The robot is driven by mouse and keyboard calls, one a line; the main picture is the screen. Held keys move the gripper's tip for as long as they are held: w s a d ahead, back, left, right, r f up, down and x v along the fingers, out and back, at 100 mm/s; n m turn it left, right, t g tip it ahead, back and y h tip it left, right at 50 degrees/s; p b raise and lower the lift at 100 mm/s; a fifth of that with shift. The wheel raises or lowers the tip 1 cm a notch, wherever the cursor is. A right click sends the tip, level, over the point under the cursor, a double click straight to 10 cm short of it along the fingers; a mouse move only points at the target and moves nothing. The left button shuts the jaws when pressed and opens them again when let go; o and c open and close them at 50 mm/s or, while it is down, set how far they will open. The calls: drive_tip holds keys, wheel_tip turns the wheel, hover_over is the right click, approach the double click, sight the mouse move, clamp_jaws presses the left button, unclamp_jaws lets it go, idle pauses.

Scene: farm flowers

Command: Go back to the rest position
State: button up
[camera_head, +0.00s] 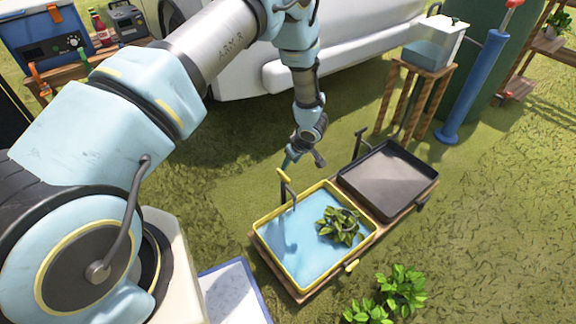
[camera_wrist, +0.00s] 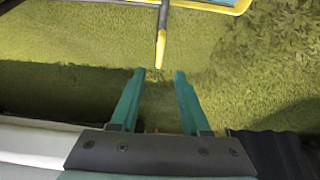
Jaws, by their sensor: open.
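My gripper (camera_head: 303,155) is in the air behind the yellow tray's far corner in the head view. In the wrist view my gripper (camera_wrist: 158,82) shows two teal fingers spread apart with nothing between them. Beyond the fingertips is a yellow-tipped handle (camera_wrist: 161,48), apart from them. No held object shows in either view.
A yellow-rimmed tray (camera_head: 268,222) with blue inside holds a leafy plant (camera_head: 341,226). A dark tray (camera_head: 388,178) is beside it. A white vehicle (camera_head: 350,50) stands behind my arm. A blue pump (camera_head: 474,88) and wooden stand (camera_head: 411,100) are at right. Open grass surrounds the trays.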

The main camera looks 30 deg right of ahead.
drive_tip(key=shift+s+r, duration=0.2)
drive_tip(key=shift+r, duration=0.2)
drive_tip(key=w+a+r+m+h, duration=0.1)
drive_tip(key=w+a+r, duration=0.1)
drive_tip(key=w+r, duration=0.3)
drive_tip(key=w+a+r+h, duration=0.1)
drive_tip(key=w+a+r, duration=0.15)
drive_tip(key=r, duration=0.55)
drive_tip(key=w+a+r+m+h, duration=0.1)
drive_tip(key=a+r+h, duration=0.1)
drive_tip(key=a+r, duration=0.7)
drive_tip(key=s+a+r+g+y, duration=0.1)
drive_tip(key=s+a+r, duration=0.35)
drive_tip(key=a, duration=0.35)
drive_tip(key=s+a+r+m+g+y, duration=0.1)
drive_tip(key=s+a+r, duration=0.35)
drive_tip(key=a, duration=0.35)
drive_tip(key=s+a+r+g+y, duration=0.1)
drive_tip(key=s+a+r, duration=0.3)
drive_tip(key=s+a, duration=0.3)
wheel_tip(320, 180, up, 22)
drive_tip(key=w+a+p, duration=0.1)
drive_tip(key=p, duration=2.1)
drive_tip(key=shift+w+m, duration=0.15)
drive_tip(key=shift+m, duration=0.15)
